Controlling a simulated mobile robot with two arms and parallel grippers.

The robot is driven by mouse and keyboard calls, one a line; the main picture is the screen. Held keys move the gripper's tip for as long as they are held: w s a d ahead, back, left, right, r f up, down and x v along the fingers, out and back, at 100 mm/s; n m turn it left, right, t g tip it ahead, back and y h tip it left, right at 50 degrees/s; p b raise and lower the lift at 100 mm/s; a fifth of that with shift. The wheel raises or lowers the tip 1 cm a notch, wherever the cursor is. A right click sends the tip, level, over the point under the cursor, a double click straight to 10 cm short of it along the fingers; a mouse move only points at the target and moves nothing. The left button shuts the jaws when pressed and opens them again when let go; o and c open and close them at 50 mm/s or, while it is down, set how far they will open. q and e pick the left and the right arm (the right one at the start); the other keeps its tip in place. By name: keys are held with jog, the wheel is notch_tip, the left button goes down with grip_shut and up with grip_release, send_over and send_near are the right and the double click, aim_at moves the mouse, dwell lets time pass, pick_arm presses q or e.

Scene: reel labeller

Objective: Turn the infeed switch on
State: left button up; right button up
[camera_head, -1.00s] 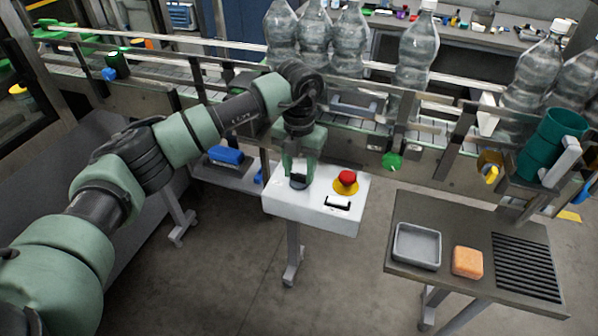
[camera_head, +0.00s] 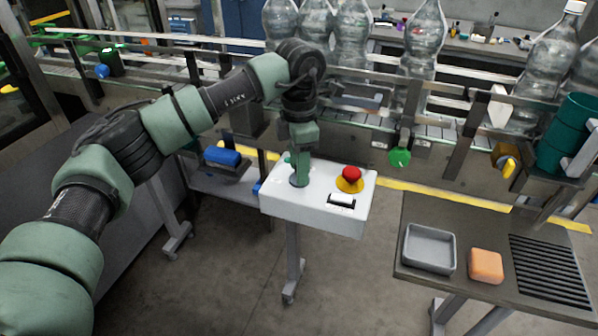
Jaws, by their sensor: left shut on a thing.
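The white control box (camera_head: 315,212) stands on a post in front of the conveyor. My left gripper (camera_head: 299,180) points down onto the left part of its top. It is shut on a small dark switch knob there, which the fingers mostly hide, so its setting cannot be read. A red mushroom button (camera_head: 351,173) on a yellow base sits right of the gripper, apart from it. A small black-and-white rocker or label (camera_head: 341,201) lies in front of that button. My right gripper is not in view.
The conveyor with large clear bottles (camera_head: 424,45) runs behind the box. At right, a side table (camera_head: 480,290) holds a grey tray (camera_head: 429,248), an orange block (camera_head: 486,266) and a black ribbed mat (camera_head: 548,272). Open floor lies in front of the box.

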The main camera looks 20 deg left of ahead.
pick_arm(q)
jog(key=m+b, duration=0.1)
jog(key=m, duration=0.2)
jog(key=shift+m, duration=0.3)
jog(key=shift+m+b, duration=0.5)
jog(key=shift+m, duration=1.2)
jog(key=o, duration=1.4)
jog(key=shift+d, duration=0.1)
jog(key=shift+c, duration=0.2)
jog(key=shift+r+b, duration=0.7)
jog(key=shift+r, duration=3.25)
